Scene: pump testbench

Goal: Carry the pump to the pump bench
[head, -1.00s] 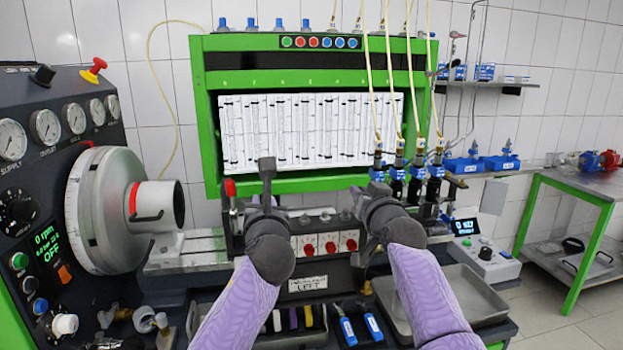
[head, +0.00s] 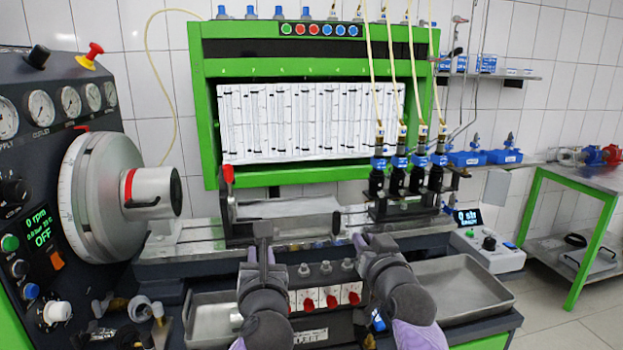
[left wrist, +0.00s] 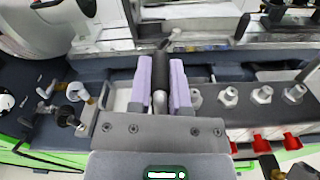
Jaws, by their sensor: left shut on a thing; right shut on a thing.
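The pump (head: 326,298) is a dark body with a row of metal fittings on top and red pieces on white plates along its front. It is in front of the grey rail of the pump bench (head: 180,250); I cannot tell whether it touches anything below. My left gripper (head: 264,240) is shut on a dark upright grip at the pump's left end, between purple fingers in the left wrist view (left wrist: 160,85). My right gripper (head: 360,243) is shut at the pump's right end; its fingers hide the hold. The pump's lower part is partly hidden by my arms.
A big round drive head (head: 105,195) and gauge panel (head: 40,180) stand at the left. Dark injectors with hoses (head: 398,178) stand at the rail's right. Metal trays lie at the left (head: 210,318) and right (head: 460,290). A red lever (head: 228,173) stands upright behind.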

